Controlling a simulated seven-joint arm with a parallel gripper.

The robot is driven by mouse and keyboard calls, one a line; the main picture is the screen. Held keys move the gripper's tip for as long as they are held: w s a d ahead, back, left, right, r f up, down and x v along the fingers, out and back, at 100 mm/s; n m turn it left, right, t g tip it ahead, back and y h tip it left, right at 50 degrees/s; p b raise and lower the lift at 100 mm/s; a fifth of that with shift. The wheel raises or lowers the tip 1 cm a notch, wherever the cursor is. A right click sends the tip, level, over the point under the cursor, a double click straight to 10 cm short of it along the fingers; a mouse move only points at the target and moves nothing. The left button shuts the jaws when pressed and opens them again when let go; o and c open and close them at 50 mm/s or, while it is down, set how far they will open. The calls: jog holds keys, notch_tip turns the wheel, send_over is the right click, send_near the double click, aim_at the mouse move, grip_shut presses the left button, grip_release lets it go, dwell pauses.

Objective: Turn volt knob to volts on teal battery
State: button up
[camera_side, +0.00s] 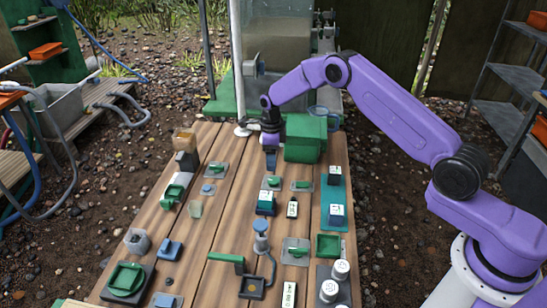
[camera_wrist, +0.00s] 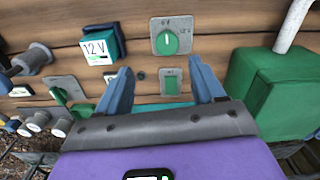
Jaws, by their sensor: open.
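The volt knob (camera_wrist: 171,42) is a round green dial on a grey plate in the wrist view. Its white line stands upright toward the upper label, which seems to read 6 V; 12 V is marked at the right. It also shows in the side view (camera_side: 270,183). The teal battery (camera_wrist: 110,40) beside it carries a white "12 V" label, and stands in front of the knob in the side view (camera_side: 265,208). My gripper (camera_wrist: 163,84) is open and empty, its blue fingers apart. In the side view my gripper (camera_side: 270,161) hangs above and behind the knob.
A green rocker switch (camera_wrist: 172,85) on a grey plate appears between my fingers. A large green box (camera_side: 305,138) stands close at the right of my gripper. A teal mat (camera_side: 335,185) bears labelled blocks. Several small fixtures crowd the wooden table (camera_side: 228,205); a white pole (camera_side: 237,70) rises behind.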

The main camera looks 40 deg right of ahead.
aim_at(274, 180)
jog(key=shift+w+d+f+m, duration=0.25)
jog(key=shift+d+f+m, duration=0.35)
jog(key=shift+f, duration=4.55)
jog(key=c, duration=0.9)
jog(key=shift+o, duration=0.3)
